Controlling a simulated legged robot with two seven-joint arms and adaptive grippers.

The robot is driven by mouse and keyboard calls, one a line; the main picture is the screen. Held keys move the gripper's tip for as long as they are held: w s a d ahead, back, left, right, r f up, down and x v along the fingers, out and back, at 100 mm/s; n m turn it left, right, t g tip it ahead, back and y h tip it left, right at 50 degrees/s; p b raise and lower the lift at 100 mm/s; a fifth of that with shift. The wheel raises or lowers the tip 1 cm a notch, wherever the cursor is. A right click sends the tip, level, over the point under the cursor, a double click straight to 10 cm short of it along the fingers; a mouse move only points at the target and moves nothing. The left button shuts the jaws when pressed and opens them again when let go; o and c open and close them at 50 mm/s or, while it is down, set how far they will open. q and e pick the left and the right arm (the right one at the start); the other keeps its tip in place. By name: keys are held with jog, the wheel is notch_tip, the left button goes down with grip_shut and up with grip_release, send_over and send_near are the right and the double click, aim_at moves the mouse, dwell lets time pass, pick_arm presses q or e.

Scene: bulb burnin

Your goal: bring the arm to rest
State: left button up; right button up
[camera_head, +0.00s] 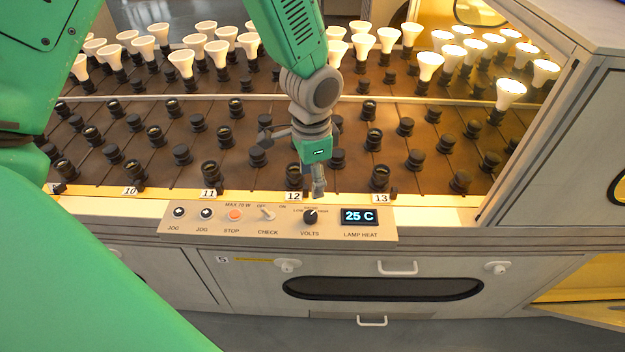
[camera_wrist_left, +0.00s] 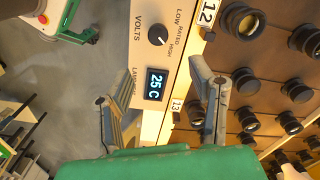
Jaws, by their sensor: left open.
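My left gripper (camera_head: 318,185) hangs over the front edge of the burn-in bed, just above the control panel (camera_head: 185,228) and its VOLTS knob (camera_head: 310,217). In the left wrist view the fingers of this gripper (camera_wrist_left: 152,85) are spread apart with nothing between them. The lamp heat display (camera_head: 360,217) reads 25 C and also shows between the fingers in the wrist view (camera_wrist_left: 155,86). The fingers look clear of the panel, though the exact gap is hard to judge. My right gripper is not in view.
Rows of dark sockets (camera_head: 209,170) fill the brown bed, those nearest the front empty. White bulbs (camera_head: 182,62) stand in the back rows; several at the right (camera_head: 509,93) glow. A grey cabinet (camera_head: 570,150) bounds the right side. Drawer handles (camera_head: 398,268) stick out below the panel.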

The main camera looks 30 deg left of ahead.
pick_arm(q)
jog(key=shift+f, duration=0.1)
jog(key=s+f+n, duration=0.3)
jog(key=s+f, duration=0.5)
jog(key=s, duration=0.3)
jog(key=s+a+f+n, duration=0.1)
jog(key=s+f+n, duration=0.2)
jog(key=s+f, duration=0.5)
jog(key=s, duration=0.4)
jog(key=shift+f+n+t, duration=0.15)
jog(key=shift+n+t, duration=0.15)
jog(key=shift+n, duration=0.1)
jog(key=shift+a, duration=0.1)
